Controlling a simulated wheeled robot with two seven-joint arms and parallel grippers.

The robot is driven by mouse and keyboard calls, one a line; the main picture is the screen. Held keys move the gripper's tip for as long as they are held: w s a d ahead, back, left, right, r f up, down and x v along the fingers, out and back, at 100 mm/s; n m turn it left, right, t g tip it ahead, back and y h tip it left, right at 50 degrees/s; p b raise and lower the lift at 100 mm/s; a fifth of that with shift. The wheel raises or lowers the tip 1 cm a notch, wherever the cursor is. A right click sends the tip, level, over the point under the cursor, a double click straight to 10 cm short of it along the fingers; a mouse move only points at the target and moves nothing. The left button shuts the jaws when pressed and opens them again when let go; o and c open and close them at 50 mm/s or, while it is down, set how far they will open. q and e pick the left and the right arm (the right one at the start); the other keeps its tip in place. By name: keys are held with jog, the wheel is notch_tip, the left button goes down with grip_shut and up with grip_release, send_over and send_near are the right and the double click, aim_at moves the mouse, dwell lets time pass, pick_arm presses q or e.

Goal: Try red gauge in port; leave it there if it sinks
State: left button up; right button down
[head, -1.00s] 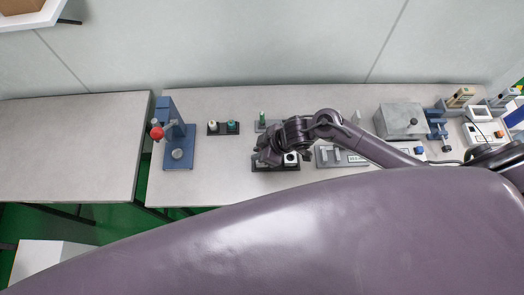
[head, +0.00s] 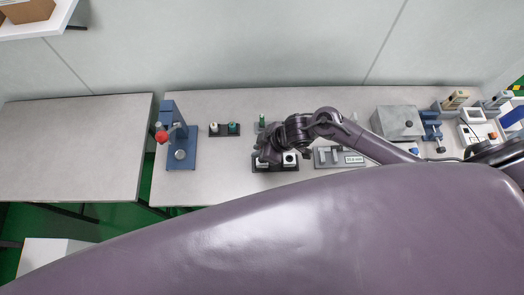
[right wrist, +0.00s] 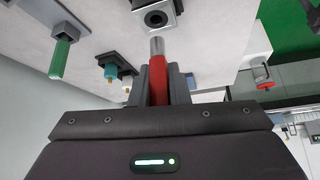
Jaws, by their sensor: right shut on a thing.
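The red gauge (right wrist: 157,88) shows in the right wrist view as a red handle with a bare metal tip. My right gripper (right wrist: 156,92) is shut on its red part. The tip points at the port block (right wrist: 169,8), a pale square block with a round dark hole. The tip is outside the hole, just short of it in the picture; I cannot tell the exact gap. In the head view, my right gripper (head: 268,157) is beside the port block (head: 290,159), which sits on a dark base. The gauge is hidden there. My left gripper is not in view.
A green gauge (right wrist: 60,58) stands in a holder nearby. A dark tray (head: 224,130) holds a white and a teal piece. A blue press (head: 181,148) with a red knob stands left. A grey rack (head: 330,157) and grey box (head: 398,122) are right. The left table (head: 75,145) is clear.

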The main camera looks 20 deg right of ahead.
notch_tip(320, 180, up, 3)
jog(key=p, duration=0.3)
jog(key=shift+r, duration=0.1)
dwell(0.3)
